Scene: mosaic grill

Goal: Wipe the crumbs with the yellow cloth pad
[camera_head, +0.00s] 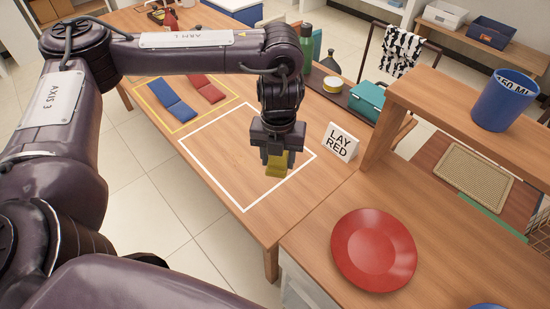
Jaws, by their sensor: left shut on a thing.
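My left gripper (275,152) points down over the wooden table (225,205), inside the white outlined square near its right side. It is shut on the yellow cloth pad (277,166), which hangs below the fingers at or just above the tabletop; I cannot tell whether it touches. No crumbs can be made out in the square at this size. My right gripper is not in view.
A white sign reading "LAY RED" (341,143) stands right of the square. Blue (172,98) and red (207,88) folded pieces lie in a yellow outline behind. A red plate (374,250) and blue cup (505,100) are on the right; a teal box (367,101) stands behind.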

